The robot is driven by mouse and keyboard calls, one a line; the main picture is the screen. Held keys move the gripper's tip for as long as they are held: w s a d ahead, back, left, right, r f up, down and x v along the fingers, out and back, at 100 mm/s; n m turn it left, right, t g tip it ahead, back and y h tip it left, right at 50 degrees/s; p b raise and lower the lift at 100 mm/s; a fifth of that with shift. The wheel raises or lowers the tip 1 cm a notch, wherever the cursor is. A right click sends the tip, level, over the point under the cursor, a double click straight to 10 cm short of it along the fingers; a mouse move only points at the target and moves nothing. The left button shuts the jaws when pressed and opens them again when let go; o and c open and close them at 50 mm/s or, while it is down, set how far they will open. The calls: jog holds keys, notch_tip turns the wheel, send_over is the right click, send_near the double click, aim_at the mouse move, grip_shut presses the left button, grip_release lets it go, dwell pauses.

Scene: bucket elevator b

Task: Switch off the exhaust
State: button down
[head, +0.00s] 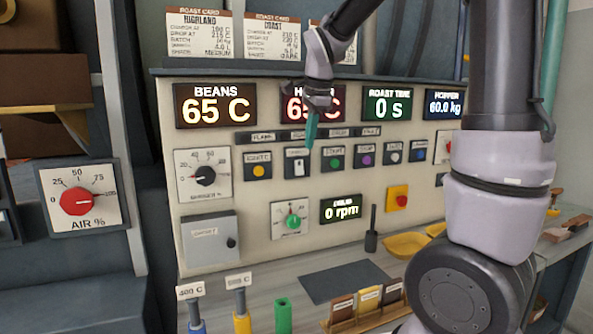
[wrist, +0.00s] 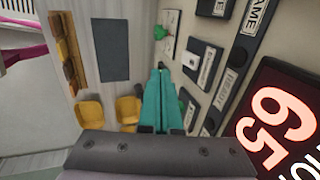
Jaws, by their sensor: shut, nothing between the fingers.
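A control panel (head: 262,205) carries a row of small controls below its displays. One of them is a white toggle-type switch (head: 297,163) on a dark plate, between a yellow button and a green button. Its label is too small to read, so I cannot tell if it is the exhaust switch. My gripper (head: 311,130) is in front of the panel, just above and right of that switch, with its teal fingers pointing down. In the wrist view the fingers (wrist: 161,92) are together and empty, beside the panel face.
Yellow (head: 259,171), green (head: 334,162) and purple (head: 365,159) buttons sit close together in the row. A red button on a yellow plate (head: 397,197) and a green knob (head: 293,219) are lower. Yellow scoops (head: 405,244) and a dark mat (head: 345,282) lie on the counter.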

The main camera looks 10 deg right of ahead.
aim_at(299, 169)
jog(key=shift+f, duration=0.1)
jog(key=w+a+f, duration=0.1)
jog(key=w+f, duration=0.6)
jog(key=f, duration=0.3)
jog(key=shift+a, duration=0.1)
jog(key=shift+w+f, duration=0.35)
jog(key=shift+r, duration=0.15)
jog(key=shift+a, duration=0.1)
